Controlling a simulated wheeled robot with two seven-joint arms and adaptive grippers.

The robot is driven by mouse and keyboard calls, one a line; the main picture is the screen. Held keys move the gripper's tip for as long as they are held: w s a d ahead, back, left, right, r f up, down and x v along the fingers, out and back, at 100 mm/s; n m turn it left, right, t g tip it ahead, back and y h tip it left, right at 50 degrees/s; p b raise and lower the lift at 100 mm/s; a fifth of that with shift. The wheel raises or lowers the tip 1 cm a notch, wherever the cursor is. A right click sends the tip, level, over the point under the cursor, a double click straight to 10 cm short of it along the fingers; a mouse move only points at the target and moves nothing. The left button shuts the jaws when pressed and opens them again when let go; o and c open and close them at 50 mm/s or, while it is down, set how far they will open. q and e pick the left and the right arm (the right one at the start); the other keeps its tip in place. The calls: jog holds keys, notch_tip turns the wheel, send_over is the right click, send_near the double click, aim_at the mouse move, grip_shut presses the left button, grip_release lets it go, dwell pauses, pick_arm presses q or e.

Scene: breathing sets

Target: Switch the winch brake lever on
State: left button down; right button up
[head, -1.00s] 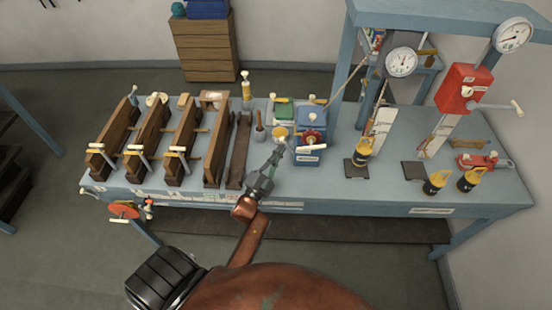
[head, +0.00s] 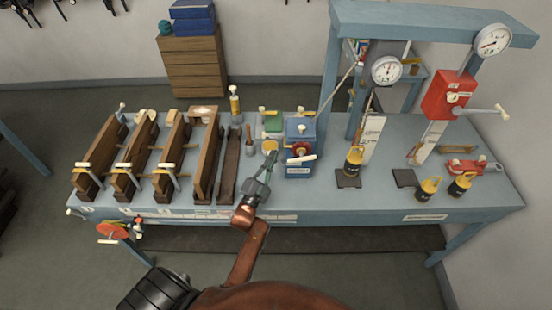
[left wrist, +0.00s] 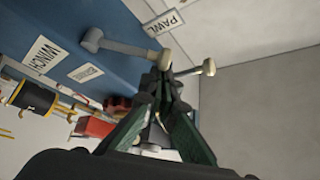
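The blue winch box (head: 299,130) stands on the bench in the head view, with a red wheel (head: 301,148) and a cream-handled bar (head: 302,160) on its front. A grey lever (left wrist: 120,47) with a cream end and a cream knob (left wrist: 208,67) show near my fingertips. I cannot tell which is the brake lever. My left gripper (head: 268,160) is just left of the winch front; its fingers (left wrist: 163,85) converge shut, with no clear grip on anything.
Wooden troughs with clamps (head: 140,150) fill the bench's left side. A blue frame (head: 430,18) with dial gauges (head: 386,70), a red box (head: 448,95) and yellow-topped weights (head: 354,160) stand to the right. A green box (head: 271,122) adjoins the winch. Bench space in front is narrow.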

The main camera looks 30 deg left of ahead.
pick_arm(q)
jog(key=shift+s+a+f, duration=0.2)
jog(key=shift+a+f, duration=0.15)
jog(key=shift+a, duration=0.05)
pick_arm(e)
jog(key=shift+d+f, duration=0.1)
jog(key=shift+f, duration=0.1)
pick_arm(q)
jog(key=s+d, duration=0.1)
jog(key=s, duration=1.2)
jog(key=shift+f, duration=0.2)
pick_arm(e)
jog(key=shift+s, duration=0.15)
jog(key=shift+c, duration=0.7)
